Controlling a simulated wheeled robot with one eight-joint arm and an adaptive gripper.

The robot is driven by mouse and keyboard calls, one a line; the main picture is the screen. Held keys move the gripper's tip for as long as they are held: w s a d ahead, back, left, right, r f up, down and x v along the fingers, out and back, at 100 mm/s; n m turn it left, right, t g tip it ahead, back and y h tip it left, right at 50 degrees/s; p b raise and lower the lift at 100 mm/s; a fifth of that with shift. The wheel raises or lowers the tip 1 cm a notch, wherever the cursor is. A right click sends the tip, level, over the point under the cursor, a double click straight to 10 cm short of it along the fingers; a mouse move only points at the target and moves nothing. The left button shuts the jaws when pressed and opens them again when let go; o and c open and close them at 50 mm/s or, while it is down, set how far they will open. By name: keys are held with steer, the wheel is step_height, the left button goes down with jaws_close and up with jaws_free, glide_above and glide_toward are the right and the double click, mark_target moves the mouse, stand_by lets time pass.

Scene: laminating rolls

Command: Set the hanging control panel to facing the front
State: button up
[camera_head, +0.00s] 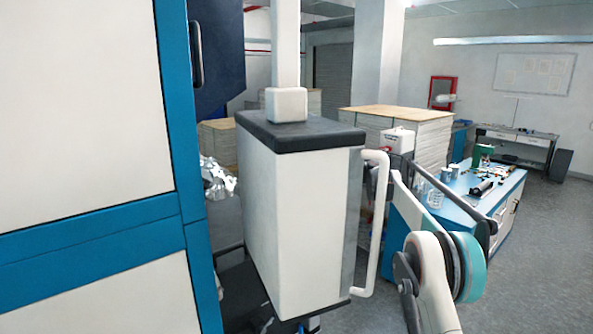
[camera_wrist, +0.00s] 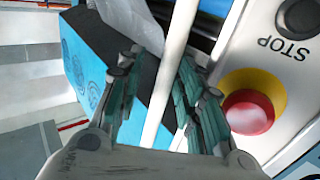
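The hanging control panel (camera_head: 295,220) is a white box with a dark top and bottom edge, hung from a white post. In the head view a plain white side faces me. A white bar handle (camera_head: 375,225) runs down its right edge. In the wrist view, a panel face shows a red button (camera_wrist: 249,112) on a yellow ring and an upside-down STOP label. My gripper (camera_wrist: 158,75) is open there, its fingers on either side of the white handle bar (camera_wrist: 181,40). The bar lies closer to the right finger; firm contact is not visible. The fingers are hard to make out in the head view.
A large white and blue machine cabinet (camera_head: 90,120) stands close at the left. Paper stacks (camera_head: 400,125) stand behind the panel. A blue-topped workbench (camera_head: 455,205) with tools and jars is at the right. Grey floor (camera_head: 550,260) is open at the far right.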

steer(key=v, duration=1)
steer(key=shift+d, duration=0.2)
steer(key=shift+s, duration=0.1)
